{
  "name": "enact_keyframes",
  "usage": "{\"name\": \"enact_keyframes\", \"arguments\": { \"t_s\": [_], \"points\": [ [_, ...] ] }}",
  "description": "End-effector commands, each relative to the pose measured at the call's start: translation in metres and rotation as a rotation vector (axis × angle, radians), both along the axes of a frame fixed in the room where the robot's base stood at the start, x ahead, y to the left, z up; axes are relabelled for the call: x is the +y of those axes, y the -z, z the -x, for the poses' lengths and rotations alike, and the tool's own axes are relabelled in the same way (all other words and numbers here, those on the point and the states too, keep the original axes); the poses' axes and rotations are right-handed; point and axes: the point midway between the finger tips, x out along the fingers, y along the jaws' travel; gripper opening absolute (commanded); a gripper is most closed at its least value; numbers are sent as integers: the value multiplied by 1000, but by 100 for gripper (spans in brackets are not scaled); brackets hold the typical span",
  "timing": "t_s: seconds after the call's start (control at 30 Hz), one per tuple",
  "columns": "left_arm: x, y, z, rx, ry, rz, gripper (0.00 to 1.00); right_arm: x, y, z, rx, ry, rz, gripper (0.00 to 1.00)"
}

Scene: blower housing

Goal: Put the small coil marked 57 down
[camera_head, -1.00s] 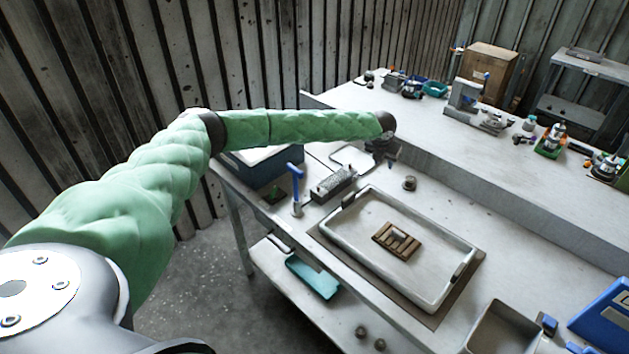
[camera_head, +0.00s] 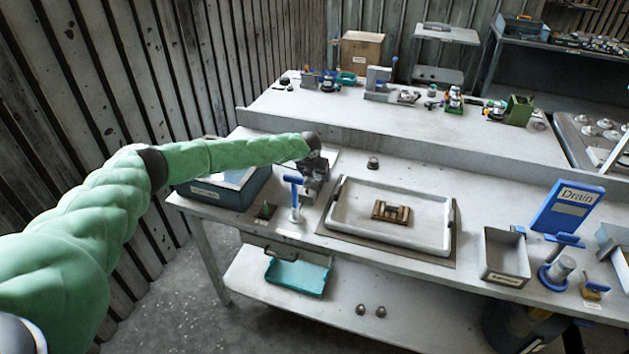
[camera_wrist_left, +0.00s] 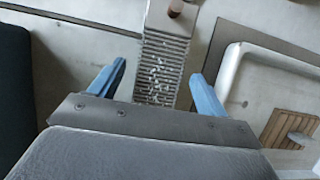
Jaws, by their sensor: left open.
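A ribbed metal block (camera_wrist_left: 165,48), probably the small coil, lies on the workbench. No 57 can be read on it. My left gripper (camera_wrist_left: 158,70) is open, with one blue finger on each side of the coil and visible gaps between. In the head view my left gripper (camera_head: 312,188) is low over the bench, left of the white tray (camera_head: 447,235), and mostly hides the coil. Whether the coil rests flat cannot be told. My right gripper is not in view.
A blue-handled tool (camera_head: 295,200) stands just left of my gripper, near a dark blue bin (camera_head: 225,193). A brown slotted block (camera_head: 391,211) lies in the white tray. A small metal part (camera_head: 373,163) sits behind the tray. Bare bench lies around it.

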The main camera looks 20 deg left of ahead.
Motion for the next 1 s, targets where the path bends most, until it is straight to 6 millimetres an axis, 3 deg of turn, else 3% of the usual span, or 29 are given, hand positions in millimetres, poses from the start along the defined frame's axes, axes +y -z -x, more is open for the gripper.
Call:
{"name": "enact_keyframes", "arguments": {
  "t_s": [0.23,0.53,0.87,1.0],
  "points": [
    [1,19,-8,1,-1,-2,76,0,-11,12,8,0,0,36],
    [0,22,-9,0,0,-1,74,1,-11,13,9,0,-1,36],
    [1,21,-10,-1,-1,-1,10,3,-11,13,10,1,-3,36],
    [1,21,-10,-1,-1,-1,9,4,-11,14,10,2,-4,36]
  ]
}}
